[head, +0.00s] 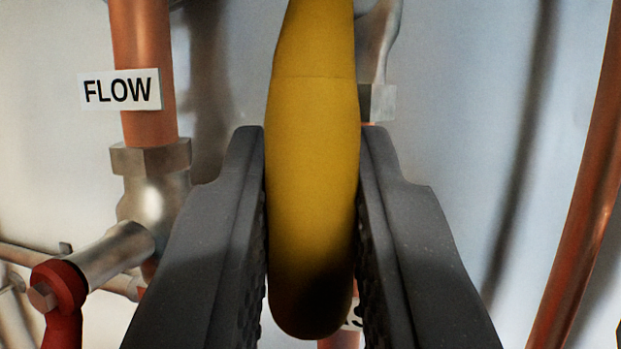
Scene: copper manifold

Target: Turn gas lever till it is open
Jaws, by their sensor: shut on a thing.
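A yellow lever handle (313,170) stands upright in the middle of the head view, its rounded end at the bottom. My gripper (313,240) is shut on it, with one dark jaw on each side against the handle. The lever's upper end runs out of the top of the picture. Part of a silver valve body (378,60) shows behind it at the upper right. A label behind the handle is mostly hidden; only a letter or so shows beside the right jaw.
At left, a copper pipe (145,40) with a FLOW label (120,90) enters a silver valve (152,200) with a red handle (60,300). A copper pipe (585,200) runs down the right side. A pale wall (450,100) lies behind.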

